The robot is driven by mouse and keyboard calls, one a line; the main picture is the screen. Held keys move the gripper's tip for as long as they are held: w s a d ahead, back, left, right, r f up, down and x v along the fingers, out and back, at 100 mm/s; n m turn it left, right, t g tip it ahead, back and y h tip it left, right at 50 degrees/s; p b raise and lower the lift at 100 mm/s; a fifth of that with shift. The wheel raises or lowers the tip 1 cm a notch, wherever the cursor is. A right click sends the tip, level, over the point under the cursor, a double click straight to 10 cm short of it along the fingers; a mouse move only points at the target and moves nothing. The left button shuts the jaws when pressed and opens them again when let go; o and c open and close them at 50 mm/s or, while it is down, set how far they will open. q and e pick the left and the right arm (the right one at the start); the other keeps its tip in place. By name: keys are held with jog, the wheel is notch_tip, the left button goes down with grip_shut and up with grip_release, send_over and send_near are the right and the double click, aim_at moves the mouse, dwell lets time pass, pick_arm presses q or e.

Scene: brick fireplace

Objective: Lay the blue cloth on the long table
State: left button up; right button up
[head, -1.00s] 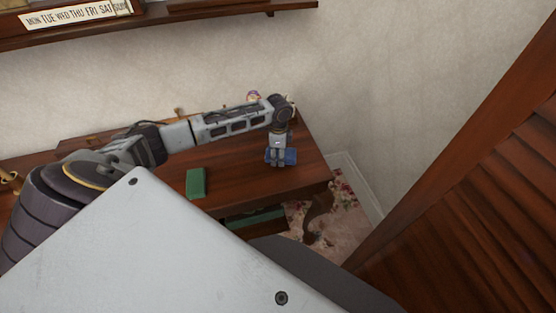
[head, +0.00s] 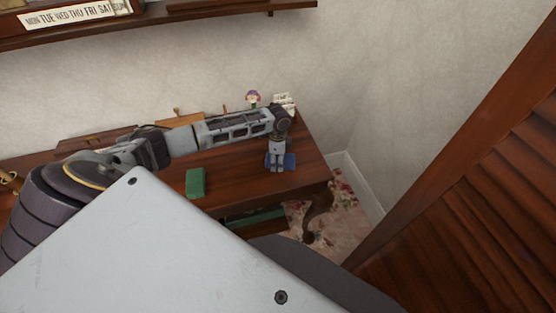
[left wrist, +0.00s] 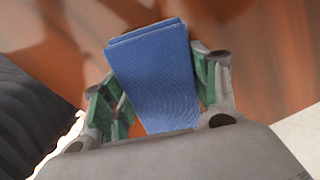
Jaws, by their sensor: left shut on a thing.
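The blue cloth (head: 289,161) is a small folded bundle at the right end of the dark wooden table (head: 240,175). My left gripper (head: 277,168) points down over it, shut on it. In the left wrist view the cloth (left wrist: 158,75) is a flat, layered blue block between the green-padded fingers of the gripper (left wrist: 160,95), with reddish-brown wood behind it. Whether the cloth touches the tabletop or hangs just above it I cannot tell. My right gripper is not in view.
A green block (head: 195,182) lies left of the cloth. A slatted brown wooden piece (head: 470,220) rises at the right. The tabletop between green block and cloth is clear.

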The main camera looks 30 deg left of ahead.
pick_arm(q)
jog(key=shift+f, duration=0.1)
jog(key=o, duration=1.3)
jog(key=shift+r, duration=6.1)
